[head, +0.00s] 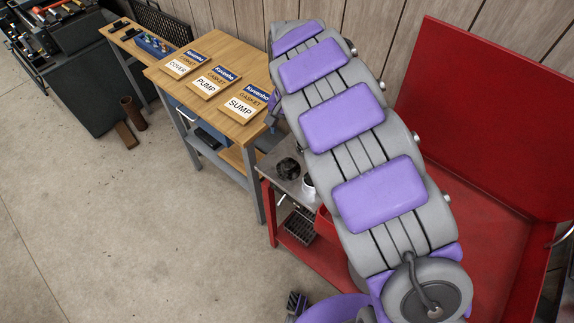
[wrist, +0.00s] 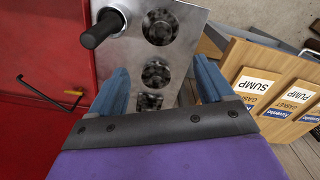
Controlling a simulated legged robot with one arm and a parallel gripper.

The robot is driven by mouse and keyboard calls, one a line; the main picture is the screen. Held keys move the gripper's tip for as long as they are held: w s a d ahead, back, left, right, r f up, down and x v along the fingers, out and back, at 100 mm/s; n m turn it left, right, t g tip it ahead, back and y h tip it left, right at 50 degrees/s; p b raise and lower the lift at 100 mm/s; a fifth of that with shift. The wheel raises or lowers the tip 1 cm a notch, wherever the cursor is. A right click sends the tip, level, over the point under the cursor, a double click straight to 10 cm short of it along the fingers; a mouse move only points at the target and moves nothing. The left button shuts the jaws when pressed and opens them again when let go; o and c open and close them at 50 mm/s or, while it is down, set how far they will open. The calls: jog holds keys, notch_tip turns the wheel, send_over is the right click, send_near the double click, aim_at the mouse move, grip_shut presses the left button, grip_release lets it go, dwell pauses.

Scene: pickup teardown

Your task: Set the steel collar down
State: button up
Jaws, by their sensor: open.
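My gripper (wrist: 162,78) is open in the wrist view, its two blue fingers wide apart with nothing gripped between them. Beyond them is a steel top (wrist: 195,30) with several dark, mottled round parts, one of them (wrist: 156,74) seen between the fingers. A black cylinder with a pale ring at one end (wrist: 112,18) is at the upper left, beyond the left finger. In the head view, a pale round piece (head: 308,187) is on the steel top beside a dark part (head: 288,168). I cannot tell for certain which piece is the steel collar. My arm hides my gripper there.
A red bench with a high back panel (head: 490,110) is at the right. A wooden table (head: 221,60) carries three gasket boxes labelled COVER, PUMP and SUMP (head: 242,106). Brown pieces (head: 133,113) are on the floor.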

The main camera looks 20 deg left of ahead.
aim_at(288, 163)
notch_tip(288, 163, down, 18)
jog(key=b, duration=0.3)
jog(key=shift+r, duration=0.25)
jog(key=shift+s, duration=0.1)
grip_shut()
dwell(0.7)
